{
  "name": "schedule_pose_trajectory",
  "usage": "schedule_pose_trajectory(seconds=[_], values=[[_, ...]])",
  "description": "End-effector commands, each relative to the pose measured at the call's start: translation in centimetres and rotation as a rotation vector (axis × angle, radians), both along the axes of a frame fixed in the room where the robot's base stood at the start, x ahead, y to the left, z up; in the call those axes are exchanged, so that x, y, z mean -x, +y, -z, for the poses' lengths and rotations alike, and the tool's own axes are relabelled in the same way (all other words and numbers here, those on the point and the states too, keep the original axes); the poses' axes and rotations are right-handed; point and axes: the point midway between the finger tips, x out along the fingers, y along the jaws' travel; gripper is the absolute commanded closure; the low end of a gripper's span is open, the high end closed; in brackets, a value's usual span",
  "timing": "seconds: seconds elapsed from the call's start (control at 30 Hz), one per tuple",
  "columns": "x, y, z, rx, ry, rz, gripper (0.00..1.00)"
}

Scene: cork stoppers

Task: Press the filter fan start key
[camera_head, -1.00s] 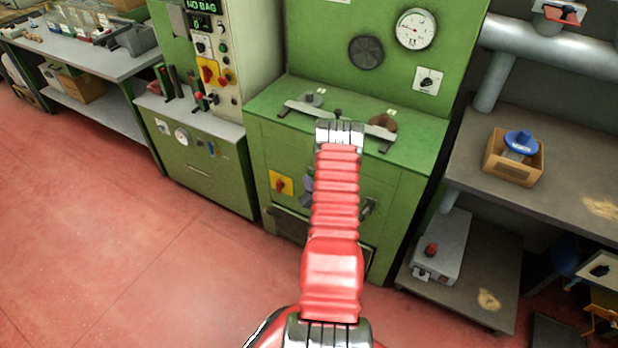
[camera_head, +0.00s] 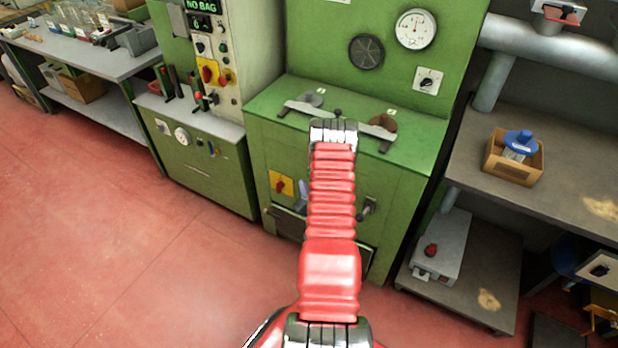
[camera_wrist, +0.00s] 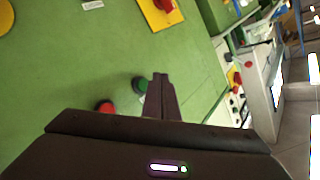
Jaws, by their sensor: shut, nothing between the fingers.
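In the wrist view a green round button (camera_wrist: 139,84) and a red round button (camera_wrist: 104,107) sit on a green panel (camera_wrist: 75,60). I cannot read which one is the filter fan start key. My gripper (camera_wrist: 160,77) is shut and empty. Its tips appear just right of the green button, close to it; I cannot tell whether they touch the panel. In the head view my red arm hides the gripper and both buttons in front of the green cabinet (camera_head: 400,190).
A yellow plate with a red switch (camera_wrist: 160,14) is on the same panel; one like it shows in the head view (camera_head: 282,184). Levers lie on the cabinet's top ledge. A grey shelf (camera_head: 560,190) stands right, a control machine (camera_head: 200,140) left. The red floor in front is open.

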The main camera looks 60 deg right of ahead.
Motion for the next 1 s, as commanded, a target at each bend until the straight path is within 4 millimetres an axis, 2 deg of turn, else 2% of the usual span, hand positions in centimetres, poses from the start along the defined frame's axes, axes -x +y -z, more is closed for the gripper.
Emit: schedule_pose_trajectory(seconds=[0.5,1.0], values=[[0.3,3.4,0.0,0.001,-0.001,0.001,1.0],[0.3,3.4,0.0,0.001,-0.001,0.001,1.0]])
